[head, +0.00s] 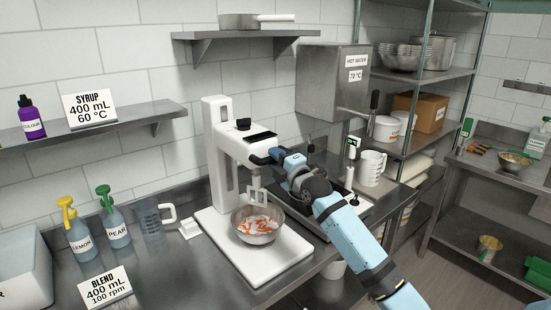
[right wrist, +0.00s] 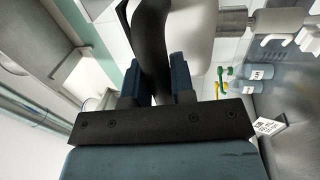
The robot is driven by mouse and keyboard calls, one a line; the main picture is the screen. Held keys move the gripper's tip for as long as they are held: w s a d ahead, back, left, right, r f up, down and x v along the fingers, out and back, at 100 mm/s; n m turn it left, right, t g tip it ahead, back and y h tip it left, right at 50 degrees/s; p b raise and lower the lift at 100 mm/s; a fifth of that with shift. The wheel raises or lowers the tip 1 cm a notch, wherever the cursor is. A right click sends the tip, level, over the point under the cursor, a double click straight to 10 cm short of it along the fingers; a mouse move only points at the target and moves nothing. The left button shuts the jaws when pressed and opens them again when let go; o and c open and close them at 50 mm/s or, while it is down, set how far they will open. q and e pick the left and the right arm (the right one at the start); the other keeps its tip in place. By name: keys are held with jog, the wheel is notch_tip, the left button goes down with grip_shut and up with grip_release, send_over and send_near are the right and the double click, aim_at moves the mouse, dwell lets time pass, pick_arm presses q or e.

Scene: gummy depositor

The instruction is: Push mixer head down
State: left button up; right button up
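The white mixer (head: 222,165) stands on the counter with its head (head: 238,147) reaching out over a metal bowl (head: 257,236). The bowl sits on the mixer's base and holds orange and white pieces. A pale beater (head: 257,188) hangs under the head; its lower end shows at about the bowl's far rim. My right gripper (head: 264,158) is at the front end of the head. In the right wrist view its blue fingers (right wrist: 158,88) lie on both sides of a black handle (right wrist: 154,45) and appear closed on it. My left gripper is not in view.
Left of the mixer stand a measuring jug (head: 152,220), a lemon bottle (head: 76,236) and a pear bottle (head: 114,222). A hot water box (head: 325,80) hangs on the wall behind.

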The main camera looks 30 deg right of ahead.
grip_shut()
notch_tip(320, 180, down, 14)
jog(key=b, duration=0.6)
jog(key=shift+r+b, duration=0.2)
jog(key=shift+b, duration=0.15)
jog(key=shift+a+f, duration=0.1)
jog(key=shift+o, duration=1.8)
grip_release()
jog(key=shift+o, duration=1)
jog(key=s+d+f+b, duration=0.1)
jog(key=s+f+b, duration=0.1)
jog(key=s, duration=1.1)
jog(key=shift+s+f, duration=0.15)
jog(key=shift+s, duration=0.15)
